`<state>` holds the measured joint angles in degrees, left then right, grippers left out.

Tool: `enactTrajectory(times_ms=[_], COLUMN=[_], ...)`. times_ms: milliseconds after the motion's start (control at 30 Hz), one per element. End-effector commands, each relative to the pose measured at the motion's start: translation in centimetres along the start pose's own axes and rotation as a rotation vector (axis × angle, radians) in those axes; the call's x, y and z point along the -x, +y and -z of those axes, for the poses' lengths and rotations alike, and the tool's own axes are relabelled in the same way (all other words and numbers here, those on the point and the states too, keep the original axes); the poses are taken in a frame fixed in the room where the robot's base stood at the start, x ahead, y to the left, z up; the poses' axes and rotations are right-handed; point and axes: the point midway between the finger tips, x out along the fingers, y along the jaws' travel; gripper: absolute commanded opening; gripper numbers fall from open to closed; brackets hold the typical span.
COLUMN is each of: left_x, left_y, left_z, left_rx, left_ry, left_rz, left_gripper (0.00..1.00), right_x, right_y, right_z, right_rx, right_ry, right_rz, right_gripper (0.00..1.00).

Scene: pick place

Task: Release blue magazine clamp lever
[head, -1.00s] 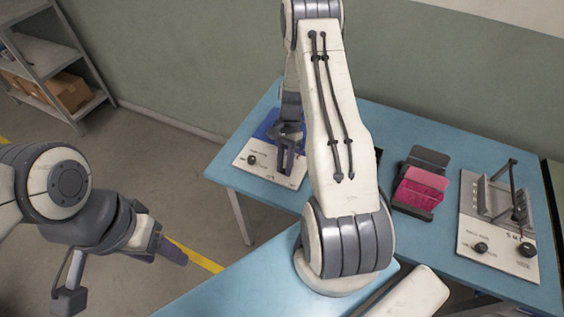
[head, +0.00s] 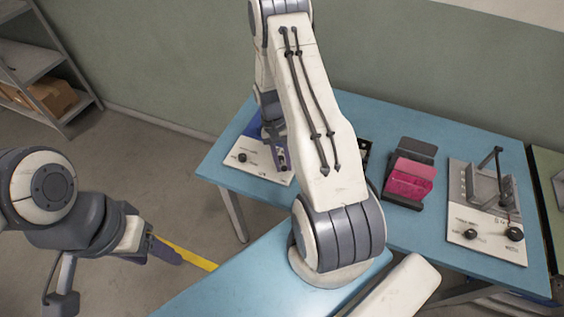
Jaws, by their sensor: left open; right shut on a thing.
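The blue magazine (head: 253,127) stands at the back of a white fixture plate (head: 262,174) at the left end of the blue table. A black knob (head: 242,157) sits on the plate. My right gripper (head: 280,158) is down over the right side of this fixture, shut on what appears to be its clamp lever. The lever itself is too small and covered to make out. My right arm hides part of the fixture's right side.
A black holder with pink and red pieces (head: 408,180) stands mid-table. A grey clamp fixture (head: 487,213) on a white plate with knobs is at the right. A dark item (head: 365,148) is partly behind my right arm. A grey shelf (head: 40,62) stands far left.

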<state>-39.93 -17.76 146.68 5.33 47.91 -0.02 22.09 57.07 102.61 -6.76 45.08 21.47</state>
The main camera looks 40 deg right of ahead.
Motion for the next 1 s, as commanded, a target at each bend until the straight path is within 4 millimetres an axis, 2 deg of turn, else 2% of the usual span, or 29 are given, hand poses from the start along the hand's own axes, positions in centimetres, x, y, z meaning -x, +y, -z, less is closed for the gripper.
enactTrajectory(times_ms=[433, 467, 500, 533, 867, 1000], left_x=[0.0, 0.0, 0.0, 0.0, 0.0, -0.3], left_y=[0.0, 0.0, 0.0, 0.0, 0.0, 0.0], left_z=[0.0, 0.0, 0.0, 0.0, 0.0, 0.0], left_rx=[0.000, 0.000, 0.000, 0.000, 0.000, 0.000], left_ry=[0.000, 0.000, 0.000, 0.000, 0.000, 0.000], left_rz=[0.000, 0.000, 0.000, 0.000, 0.000, 0.000], left_gripper=[0.59, 0.59, 0.59, 0.59, 0.59, 0.59], right_x=[0.2, 0.2, 0.2, 0.2, 0.2, 1.4], right_y=[0.1, 0.1, 0.1, 0.1, 0.0, 0.0], right_z=[0.2, 0.2, 0.2, 0.1, 0.1, 0.2], right_rx=[0.011, 0.011, 0.011, 0.011, 0.010, 0.010], right_ry=[0.008, 0.008, 0.008, 0.008, 0.005, 0.008], right_rz=[-0.004, -0.004, -0.004, -0.004, -0.004, -0.003], right_gripper=[0.00, 0.31, 0.46, 0.55, 0.55, 0.55])
